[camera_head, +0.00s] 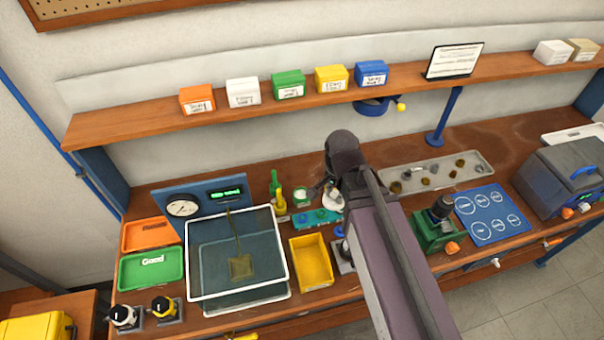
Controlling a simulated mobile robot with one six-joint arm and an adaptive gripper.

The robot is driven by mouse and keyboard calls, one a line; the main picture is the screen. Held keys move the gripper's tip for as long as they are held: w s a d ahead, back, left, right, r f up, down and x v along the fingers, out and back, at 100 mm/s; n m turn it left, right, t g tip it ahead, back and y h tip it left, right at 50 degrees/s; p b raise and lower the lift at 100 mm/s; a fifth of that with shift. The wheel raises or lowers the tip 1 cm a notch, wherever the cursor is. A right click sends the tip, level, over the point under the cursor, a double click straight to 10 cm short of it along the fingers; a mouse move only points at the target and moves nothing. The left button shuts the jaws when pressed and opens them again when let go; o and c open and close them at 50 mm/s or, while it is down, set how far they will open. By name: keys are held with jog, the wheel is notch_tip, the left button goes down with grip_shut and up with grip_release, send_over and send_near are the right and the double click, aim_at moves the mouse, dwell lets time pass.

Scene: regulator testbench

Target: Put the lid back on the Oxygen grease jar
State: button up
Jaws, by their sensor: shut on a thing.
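My gripper (320,187) is at the back of the bench, below my dark wrist, and is seen small and partly covered by my arm. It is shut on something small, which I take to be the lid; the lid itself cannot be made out. A small green and white jar (302,196) stands just left of the gripper, probably the Oxygen grease jar; its label is too small to read. A white round item (333,202) shows just below the gripper, and I cannot tell what it is.
Green and yellow upright items (278,197) stand left of the jar. A teal mat (312,219) lies in front. A clear water tank (198,262) and a yellow bin (311,270) are nearer. A grey parts tray (483,165) lies right; the shelf (130,127) runs above.

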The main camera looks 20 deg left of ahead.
jog(key=w+a+f+b, duration=0.6)
jog(key=w+a, duration=0.3)
jog(key=a, duration=0.3)
jog(key=shift+a+n, duration=0.15)
jog(key=shift+n, duration=0.15)
jog(key=shift+w+f, duration=0.1)
jog(key=shift+f+b, duration=3.1)
jog(key=shift+b, duration=0.1)
jog(key=shift+f, duration=0.2)
dwell(0.5)
jog(key=o, duration=0.9)
jog(key=o, duration=0.4)
